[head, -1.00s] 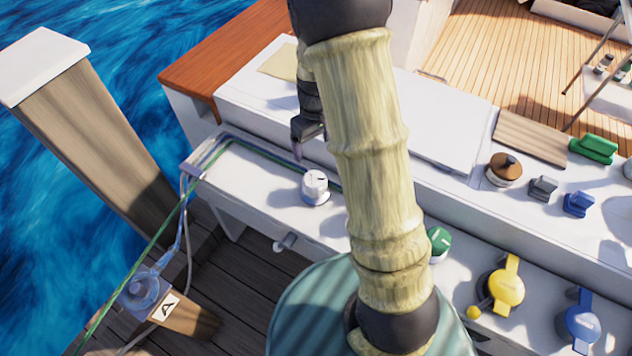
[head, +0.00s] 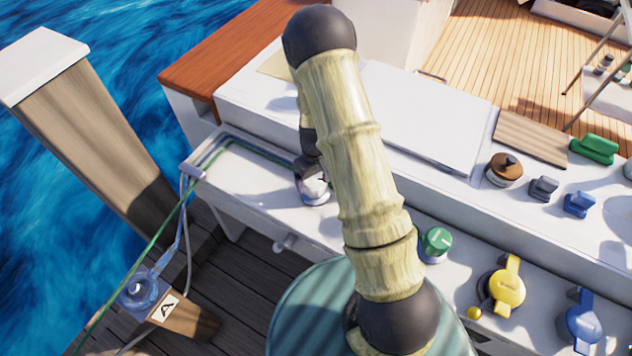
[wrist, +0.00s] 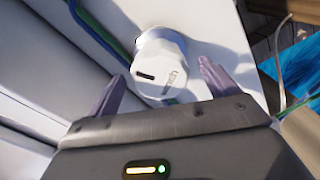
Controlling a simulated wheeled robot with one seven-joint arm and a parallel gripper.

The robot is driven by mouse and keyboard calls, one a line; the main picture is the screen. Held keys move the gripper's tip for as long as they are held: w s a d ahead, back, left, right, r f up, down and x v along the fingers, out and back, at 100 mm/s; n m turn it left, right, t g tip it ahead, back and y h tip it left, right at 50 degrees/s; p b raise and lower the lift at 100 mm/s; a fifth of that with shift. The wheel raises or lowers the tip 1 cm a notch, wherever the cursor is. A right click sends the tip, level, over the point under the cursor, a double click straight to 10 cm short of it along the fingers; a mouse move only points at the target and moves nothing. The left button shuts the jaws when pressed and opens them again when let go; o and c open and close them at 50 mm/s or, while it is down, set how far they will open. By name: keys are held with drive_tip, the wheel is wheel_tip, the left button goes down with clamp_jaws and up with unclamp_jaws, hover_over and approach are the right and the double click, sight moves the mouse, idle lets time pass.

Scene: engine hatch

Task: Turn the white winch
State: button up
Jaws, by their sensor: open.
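The white winch (head: 316,190) stands on the white ledge at the middle left of the head view, partly hidden by my gripper and arm. In the wrist view the white winch (wrist: 160,68) shows its round top with a dark slot and small lettering. My gripper (wrist: 160,85) is open, with one purple-grey finger on either side of the winch's near part. It is empty. Whether the fingers touch the winch cannot be told. In the head view my gripper is mostly hidden behind my arm.
Green and blue ropes (head: 230,143) run along the ledge behind the winch. A green knob (head: 436,243), a yellow winch (head: 506,289) and a blue winch (head: 580,327) stand to the right. A wooden post (head: 95,125) rises at the left.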

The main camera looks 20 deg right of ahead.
drive_tip(key=shift+f, duration=1.4)
drive_tip(key=c, duration=1)
drive_tip(key=shift+r+m, duration=0.1)
drive_tip(key=shift+m, duration=0.2)
drive_tip(key=m, duration=0.3)
drive_tip(key=shift+p, duration=0.35)
drive_tip(key=shift+w+a+m+p, duration=0.1)
drive_tip(key=shift+m+p, duration=0.25)
drive_tip(key=shift+m, duration=2.05)
